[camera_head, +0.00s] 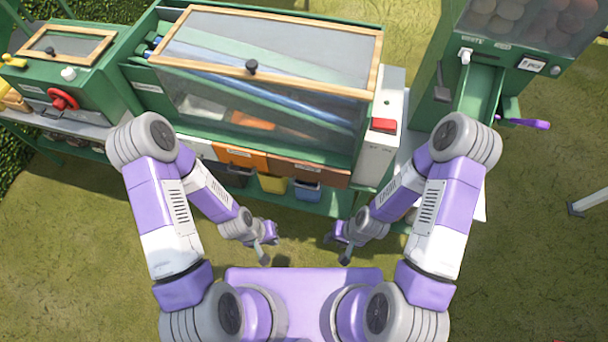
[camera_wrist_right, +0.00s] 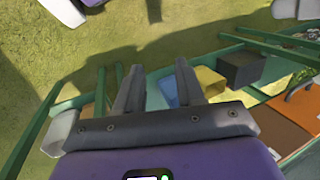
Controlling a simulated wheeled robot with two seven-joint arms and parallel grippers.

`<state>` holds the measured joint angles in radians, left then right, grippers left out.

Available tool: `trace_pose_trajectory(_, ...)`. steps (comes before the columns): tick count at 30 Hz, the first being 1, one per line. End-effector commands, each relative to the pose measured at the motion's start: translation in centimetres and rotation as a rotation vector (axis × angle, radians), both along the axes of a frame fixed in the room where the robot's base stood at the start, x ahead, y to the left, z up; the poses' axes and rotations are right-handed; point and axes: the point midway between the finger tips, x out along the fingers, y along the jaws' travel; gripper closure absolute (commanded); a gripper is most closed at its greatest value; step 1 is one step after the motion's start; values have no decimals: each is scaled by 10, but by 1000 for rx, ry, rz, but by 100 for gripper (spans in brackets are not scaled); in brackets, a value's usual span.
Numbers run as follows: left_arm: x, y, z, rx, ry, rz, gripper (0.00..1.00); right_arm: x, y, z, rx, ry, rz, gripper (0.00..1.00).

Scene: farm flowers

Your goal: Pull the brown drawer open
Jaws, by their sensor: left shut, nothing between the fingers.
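The brown drawer (camera_head: 308,173) is at the right end of a row of drawer fronts under the glass-lidded green cabinet. Its front looks flush with the orange drawer (camera_head: 240,158) to its left. In the right wrist view a brown surface (camera_wrist_right: 280,128), likely the same drawer, lies to the right of the gripper. My left gripper (camera_head: 270,252) is shut and empty in front of the cabinet. My right gripper (camera_head: 337,249) is open and empty, below and apart from the brown drawer. Its two fingers stand apart in the right wrist view (camera_wrist_right: 158,88).
Yellow (camera_head: 273,184) and blue (camera_head: 307,190) bins hang under the drawers, above a green lower rail. A white box with a red button (camera_head: 383,125) stands right of the cabinet. A green dispenser (camera_head: 480,85) is further right. Grass in front is open.

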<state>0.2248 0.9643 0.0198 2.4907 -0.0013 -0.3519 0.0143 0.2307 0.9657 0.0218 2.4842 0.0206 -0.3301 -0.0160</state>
Motion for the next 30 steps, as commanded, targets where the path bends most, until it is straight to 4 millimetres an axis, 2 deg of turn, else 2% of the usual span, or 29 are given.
trace_pose_trajectory(5, 0, 0, -22, 0, 0, 0, 100, -15, -6, -31, 29, 119, 70, 62)
trace_pose_trajectory(7, 0, 0, -34, 0, 0, 0, 100, -24, -2, -43, 91, 184, 107, 62)
trace_pose_trajectory(11, 0, 0, -58, 0, 0, 0, 100, -40, 24, -54, 300, 268, 154, 62)
trace_pose_trajectory(14, 0, 0, -75, 0, 0, 0, 100, -38, 49, -53, 502, 262, 157, 62)
trace_pose_trajectory(17, 0, 0, -92, 0, 0, 0, 100, -20, 70, -47, 714, 183, 129, 62)
trace_pose_trajectory(20, 0, 0, -109, 0, 0, 0, 100, 12, 82, -40, 905, 30, 62, 62)
trace_pose_trajectory(21, 0, 0, -115, 0, 0, 0, 100, 29, 83, -37, 969, -49, 26, 62)
trace_pose_trajectory(23, 0, 0, -124, 0, 0, 0, 100, 54, 81, -33, 1045, -179, -35, 62)
trace_pose_trajectory(27, 0, 0, -140, 0, 0, 0, 100, 105, 62, -29, 1116, -469, -175, 62)
trace_pose_trajectory(30, 0, 0, -146, 0, 0, 0, 100, 129, 46, -27, 1116, -613, -249, 62)
